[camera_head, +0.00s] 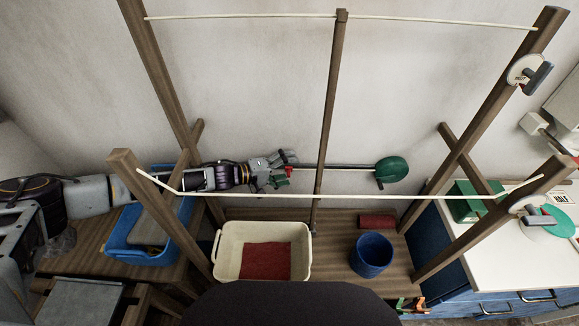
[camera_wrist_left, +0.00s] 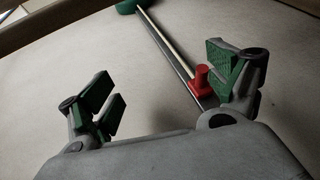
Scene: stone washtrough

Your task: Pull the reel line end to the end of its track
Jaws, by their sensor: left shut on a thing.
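The reel line end is a small red piece (camera_head: 288,172) at the left end of a dark straight track (camera_head: 335,166) on the back wall. A round green reel (camera_head: 393,170) sits at the track's right end. My left gripper (camera_head: 284,169) is at the red piece, shut on it. In the left wrist view the red line end (camera_wrist_left: 201,80) is against the right finger of my gripper (camera_wrist_left: 165,88). A pale line (camera_wrist_left: 168,40) runs from it beside the track towards the green reel (camera_wrist_left: 128,6). My right gripper is not in view.
A wooden rack with pale lines (camera_head: 350,196) crosses in front of my left arm. Below stand a cream basin (camera_head: 303,231) with red cloth, a blue bucket (camera_head: 371,255) and a blue tub (camera_head: 124,249). A white counter (camera_head: 480,256) is at the right. Wall above the track is clear.

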